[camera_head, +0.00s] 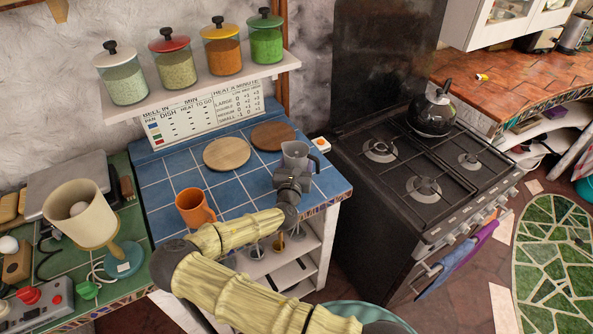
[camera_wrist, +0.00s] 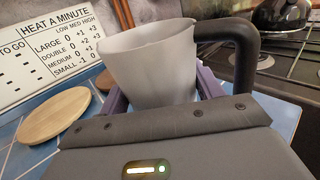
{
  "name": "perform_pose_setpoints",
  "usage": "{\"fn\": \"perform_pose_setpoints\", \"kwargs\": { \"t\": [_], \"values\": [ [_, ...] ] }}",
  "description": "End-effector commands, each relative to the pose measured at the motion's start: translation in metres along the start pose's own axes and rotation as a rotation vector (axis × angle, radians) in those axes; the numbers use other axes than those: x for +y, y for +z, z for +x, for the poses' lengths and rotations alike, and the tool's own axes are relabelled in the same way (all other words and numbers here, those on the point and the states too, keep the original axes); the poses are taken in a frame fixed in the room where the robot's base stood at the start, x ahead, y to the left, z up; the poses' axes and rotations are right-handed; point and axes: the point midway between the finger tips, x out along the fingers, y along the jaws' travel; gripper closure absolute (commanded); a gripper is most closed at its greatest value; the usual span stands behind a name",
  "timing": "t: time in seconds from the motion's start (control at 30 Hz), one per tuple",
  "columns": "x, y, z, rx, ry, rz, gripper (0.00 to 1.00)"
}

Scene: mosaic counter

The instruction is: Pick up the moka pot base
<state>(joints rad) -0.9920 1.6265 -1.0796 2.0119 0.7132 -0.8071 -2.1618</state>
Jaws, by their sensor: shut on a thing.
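The moka pot base (camera_head: 297,153) is a grey, open-topped vessel with a spout and a dark handle on its right. It is at the right end of the blue tiled counter (camera_head: 240,196). In the wrist view the moka pot base (camera_wrist: 150,62) fills the middle, upright, with its dark handle at upper right. My gripper (camera_head: 293,172) is shut on its body, with purple fingers on both sides in the wrist view (camera_wrist: 163,92). The gripper hides the lower part, so I cannot tell whether it touches the counter.
Two round wooden boards (camera_head: 227,153) (camera_head: 273,136) lie behind, left of the pot. An orange mug (camera_head: 195,207) stands left of it on the counter. A shelf with several jars (camera_head: 205,83) hangs above. A black stove (camera_head: 417,180) with a kettle (camera_head: 435,115) stands to the right.

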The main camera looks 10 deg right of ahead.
Motion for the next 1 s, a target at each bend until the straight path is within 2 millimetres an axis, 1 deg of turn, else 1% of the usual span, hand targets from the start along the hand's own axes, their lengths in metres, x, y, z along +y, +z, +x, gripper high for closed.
{"fn": "perform_pose_setpoints", "kwargs": {
  "t": [0.17,0.23,0.37,0.5,0.6,0.7,0.8,1.0],
  "values": [
    [0.001,0.01,0.0,-0.004,0.0,0.001,0.83],
    [0.0,0.018,0.0,-0.004,-0.001,0.001,0.83],
    [0.001,0.041,0.0,-0.005,0.0,0.004,0.83],
    [0.001,0.069,0.0,-0.005,0.0,0.005,0.83],
    [0.0,0.085,0.0,-0.004,0.0,0.003,0.83],
    [0.0,0.096,0.0,-0.003,0.0,0.003,0.83],
    [0.0,0.1,0.0,-0.002,0.0,0.002,0.83],
    [0.0,0.101,0.0,-0.002,0.0,0.001,0.83]
  ]
}}
